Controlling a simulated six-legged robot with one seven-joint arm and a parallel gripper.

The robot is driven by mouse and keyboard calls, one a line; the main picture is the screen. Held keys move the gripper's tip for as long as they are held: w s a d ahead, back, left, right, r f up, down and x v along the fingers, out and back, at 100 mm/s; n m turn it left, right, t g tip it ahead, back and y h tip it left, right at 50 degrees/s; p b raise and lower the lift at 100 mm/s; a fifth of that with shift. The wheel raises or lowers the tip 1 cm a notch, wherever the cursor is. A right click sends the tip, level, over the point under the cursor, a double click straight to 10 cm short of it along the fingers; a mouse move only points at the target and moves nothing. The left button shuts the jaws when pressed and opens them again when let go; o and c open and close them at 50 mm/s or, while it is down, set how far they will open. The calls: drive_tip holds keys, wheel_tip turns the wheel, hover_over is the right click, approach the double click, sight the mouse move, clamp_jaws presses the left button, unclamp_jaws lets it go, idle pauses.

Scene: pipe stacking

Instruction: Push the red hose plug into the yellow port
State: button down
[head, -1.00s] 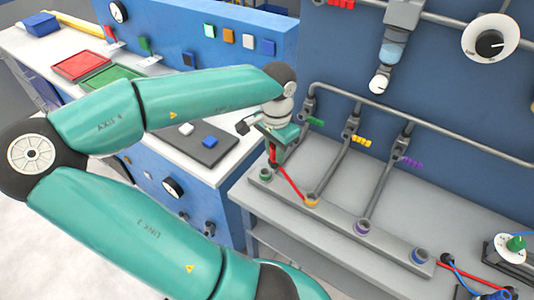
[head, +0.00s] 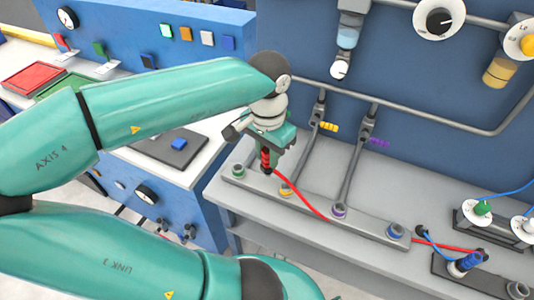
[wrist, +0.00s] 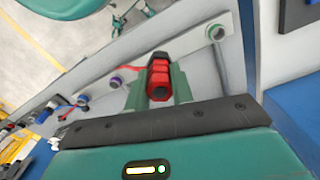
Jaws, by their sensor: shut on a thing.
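The red hose plug (head: 266,161) is held upright between the fingers of my gripper (head: 266,156), which is shut on it. It also shows in the wrist view (wrist: 160,76) between the two green fingers. The yellow port (head: 285,189) is on the grey rail, a little right of and below the plug. The plug is apart from it, above the rail between the green and yellow ports. The red hose (head: 305,199) runs from the plug down to the right, passing close by the yellow port. In the wrist view the yellow port is not clearly seen.
The rail (head: 365,228) also carries a green port (head: 238,171), a purple port (head: 339,210) and a blue port (head: 395,231). Grey pipes (head: 352,170) rise behind it to the blue wall. A blue plug (head: 470,262) stands at the right.

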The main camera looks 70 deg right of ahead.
drive_tip(key=shift+r, duration=3.75)
